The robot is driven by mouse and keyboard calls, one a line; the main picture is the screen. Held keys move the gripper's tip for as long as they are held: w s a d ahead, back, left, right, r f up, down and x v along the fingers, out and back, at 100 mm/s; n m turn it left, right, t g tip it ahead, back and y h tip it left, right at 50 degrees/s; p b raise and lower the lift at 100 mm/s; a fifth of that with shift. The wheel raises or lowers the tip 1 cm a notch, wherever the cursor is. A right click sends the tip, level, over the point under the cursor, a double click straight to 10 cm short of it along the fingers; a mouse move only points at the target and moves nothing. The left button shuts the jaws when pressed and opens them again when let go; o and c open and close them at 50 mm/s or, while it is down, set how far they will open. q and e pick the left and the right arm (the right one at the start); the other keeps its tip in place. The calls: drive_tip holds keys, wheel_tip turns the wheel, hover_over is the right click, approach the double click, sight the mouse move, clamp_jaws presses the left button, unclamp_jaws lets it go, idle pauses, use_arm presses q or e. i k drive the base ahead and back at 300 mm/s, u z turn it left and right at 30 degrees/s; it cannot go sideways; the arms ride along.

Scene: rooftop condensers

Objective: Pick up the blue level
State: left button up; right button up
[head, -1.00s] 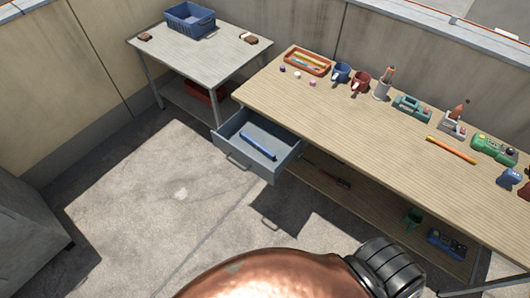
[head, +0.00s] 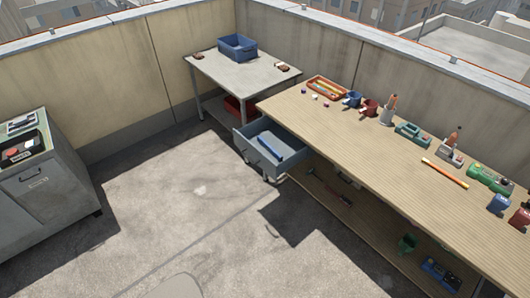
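The blue level (head: 272,145) lies flat inside the open grey-blue drawer (head: 247,148) under the left end of the long wooden workbench (head: 390,165). It is a slim blue bar set slantwise on the drawer floor. Nothing covers it. Neither of my grippers shows in the head view.
A grey side table (head: 237,72) holds a blue crate (head: 238,47), with a red box (head: 238,106) on its lower shelf. A grey cabinet (head: 45,195) stands at the left. Mugs, an orange tray (head: 327,88) and tools line the bench. The concrete floor (head: 160,215) before the drawer is clear.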

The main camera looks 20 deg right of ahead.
sight(273, 151)
drive_tip(key=u, duration=0.55)
drive_tip(key=i, duration=1.4)
drive_tip(key=z, duration=0.15)
